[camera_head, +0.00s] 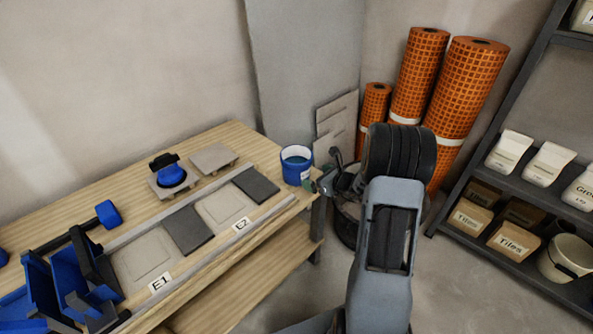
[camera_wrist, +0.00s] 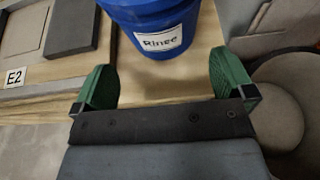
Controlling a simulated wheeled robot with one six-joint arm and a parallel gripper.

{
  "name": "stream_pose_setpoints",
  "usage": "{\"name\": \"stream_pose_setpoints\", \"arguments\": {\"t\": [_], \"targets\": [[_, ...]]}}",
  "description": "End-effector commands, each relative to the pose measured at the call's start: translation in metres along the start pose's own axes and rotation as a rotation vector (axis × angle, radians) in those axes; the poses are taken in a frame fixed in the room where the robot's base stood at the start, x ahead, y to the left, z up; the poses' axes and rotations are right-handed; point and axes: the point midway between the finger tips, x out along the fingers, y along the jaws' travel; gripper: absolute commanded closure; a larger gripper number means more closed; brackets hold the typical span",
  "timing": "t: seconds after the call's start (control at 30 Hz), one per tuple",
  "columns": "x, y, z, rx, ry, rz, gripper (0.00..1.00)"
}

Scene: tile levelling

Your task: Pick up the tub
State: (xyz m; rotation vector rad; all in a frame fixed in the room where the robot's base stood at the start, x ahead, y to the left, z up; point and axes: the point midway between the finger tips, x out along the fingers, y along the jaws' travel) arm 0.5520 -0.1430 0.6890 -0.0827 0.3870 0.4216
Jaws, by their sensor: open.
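The tub (camera_head: 297,167) is blue, round and open at the top. It stands upright on the right end of the wooden workbench. In the wrist view the blue tub (camera_wrist: 152,18) carries a white label reading "Rinse", and its top is cut off by the picture edge. My gripper (camera_wrist: 164,75) is open, with its two green fingers spread wide. The tub lies ahead of the fingertips, roughly centred between them, and appears apart from them. In the head view my gripper (camera_head: 318,185) is close beside the tub's right side, partly hidden by my arm.
The workbench (camera_head: 235,139) holds dark and light tiles beside the tub, an "E2" label (camera_head: 241,224), a blue suction lifter (camera_head: 171,175) and blue bins (camera_head: 70,285). Orange mesh rolls (camera_head: 468,85) stand in the corner. A shelf (camera_head: 490,195) with bags and boxes is at right.

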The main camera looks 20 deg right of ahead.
Motion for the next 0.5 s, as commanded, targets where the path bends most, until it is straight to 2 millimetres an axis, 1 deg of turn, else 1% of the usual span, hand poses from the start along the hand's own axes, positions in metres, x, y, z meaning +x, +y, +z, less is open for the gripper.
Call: {"name": "stream_pose_setpoints", "arguments": {"t": [0.17,0.5], "targets": [[0.009,0.0,0.0,0.0,0.0,0.0,0.0],[0.051,0.0,0.003,-0.002,0.0,0.003,0.0]]}}
